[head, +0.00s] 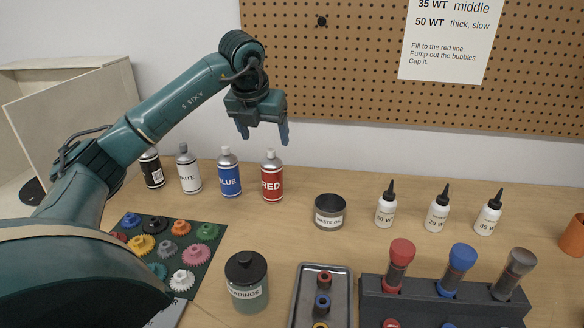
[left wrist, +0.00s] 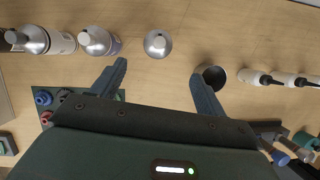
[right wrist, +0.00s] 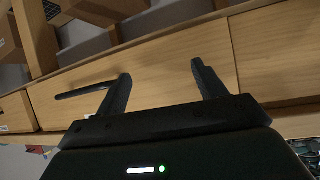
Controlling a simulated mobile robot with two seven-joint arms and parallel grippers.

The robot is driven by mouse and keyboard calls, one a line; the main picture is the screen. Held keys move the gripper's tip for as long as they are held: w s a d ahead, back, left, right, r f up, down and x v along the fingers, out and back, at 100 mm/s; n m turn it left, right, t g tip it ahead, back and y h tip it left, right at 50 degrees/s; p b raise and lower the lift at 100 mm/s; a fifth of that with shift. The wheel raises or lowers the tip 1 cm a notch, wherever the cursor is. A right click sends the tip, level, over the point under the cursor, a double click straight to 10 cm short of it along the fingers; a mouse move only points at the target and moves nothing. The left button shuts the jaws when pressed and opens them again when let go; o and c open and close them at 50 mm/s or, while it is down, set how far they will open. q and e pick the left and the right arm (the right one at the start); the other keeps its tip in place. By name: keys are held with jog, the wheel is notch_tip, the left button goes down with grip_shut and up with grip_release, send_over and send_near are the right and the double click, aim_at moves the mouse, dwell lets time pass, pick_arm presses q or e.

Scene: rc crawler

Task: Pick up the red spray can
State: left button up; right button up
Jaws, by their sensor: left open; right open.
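The red spray can (head: 271,177) stands upright on the wooden table, at the right end of a row of cans, with "RED" on its label and a silver top. My left gripper (head: 265,134) is open and empty in the air above it in the head view. In the left wrist view, the silver top of a can, apparently the red can (left wrist: 158,44), shows between and beyond the two fingers of the left gripper (left wrist: 160,80). My right gripper (right wrist: 160,80) is open and empty, facing wooden drawer fronts; it is not in the head view.
The blue can (head: 229,174) stands just left of the red one, with white (head: 189,171) and black (head: 152,169) cans further left. A dark waste cup (head: 329,212) stands to the right. A gear mat (head: 170,248) and a lidded jar (head: 246,280) lie in front. A pegboard (head: 350,70) stands behind.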

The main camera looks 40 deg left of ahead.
aim_at(270, 160)
pick_arm(q)
jog(key=x, duration=0.7)
jog(key=shift+w+f, duration=0.1)
jog(key=shift+f, duration=0.1)
jog(key=shift+p+x, duration=0.85)
jog(key=shift+x, duration=1.95)
jog(key=shift+a, duration=0.2)
jog(key=c, duration=1.2)
